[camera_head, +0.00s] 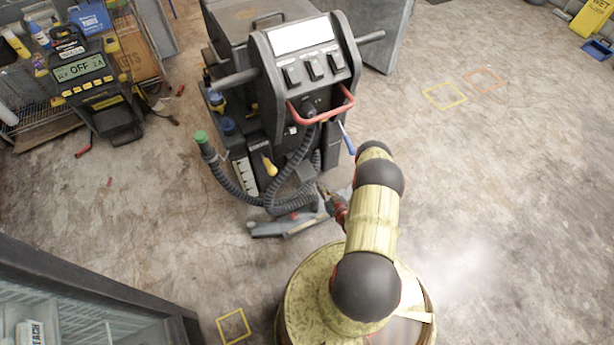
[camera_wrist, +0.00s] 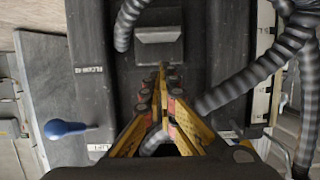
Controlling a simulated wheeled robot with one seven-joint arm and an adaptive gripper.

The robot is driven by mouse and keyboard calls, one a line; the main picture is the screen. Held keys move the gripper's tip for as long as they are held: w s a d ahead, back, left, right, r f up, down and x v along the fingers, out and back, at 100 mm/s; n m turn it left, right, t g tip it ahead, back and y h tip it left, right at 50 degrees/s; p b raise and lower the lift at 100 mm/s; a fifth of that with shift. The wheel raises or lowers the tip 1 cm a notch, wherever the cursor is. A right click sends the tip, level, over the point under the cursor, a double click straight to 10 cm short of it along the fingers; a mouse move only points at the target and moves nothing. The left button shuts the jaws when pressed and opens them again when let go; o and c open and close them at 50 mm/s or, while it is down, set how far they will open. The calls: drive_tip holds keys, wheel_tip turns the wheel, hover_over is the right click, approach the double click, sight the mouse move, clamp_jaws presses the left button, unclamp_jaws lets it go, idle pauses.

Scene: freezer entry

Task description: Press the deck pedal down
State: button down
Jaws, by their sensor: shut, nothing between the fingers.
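The floor scrubber (camera_head: 310,60) stands upright with its control panel and red handle facing me. A dark wedge-shaped block (camera_wrist: 158,38) sticks out from its black rear face; it looks like the deck pedal, but I can read no label that confirms it. In the head view a small grey block (camera_head: 305,173) low on the machine may be the same part. My gripper (camera_wrist: 162,70) is shut and empty, its yellow fingers together just below the wedge in the wrist view. I cannot tell whether the tips touch it. In the head view my arm mostly hides the gripper.
A ribbed grey hose (camera_head: 232,182) loops beside the block and also crosses the wrist view (camera_wrist: 262,68). A blue-knobbed lever (camera_wrist: 65,128) sticks out at the left there. A squeegee (camera_head: 285,227) lies low behind the machine.

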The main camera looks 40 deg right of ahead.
drive_tip(key=shift+w+d+r+t, duration=0.15)
drive_tip(key=shift+r+t, duration=0.15)
drive_tip(key=shift+r, duration=0.5)
drive_tip(key=b, duration=0.4)
hover_over(311, 176)
drive_tip(key=s+a, duration=0.1)
wheel_tip(311, 176, down, 3)
drive_tip(key=f, duration=0.2)
drive_tip(key=shift+s+a+f+b, duration=0.1)
drive_tip(key=shift+s+f+b, duration=0.2)
drive_tip(key=shift+b, duration=0.1)
drive_tip(key=shift+f, duration=0.45)
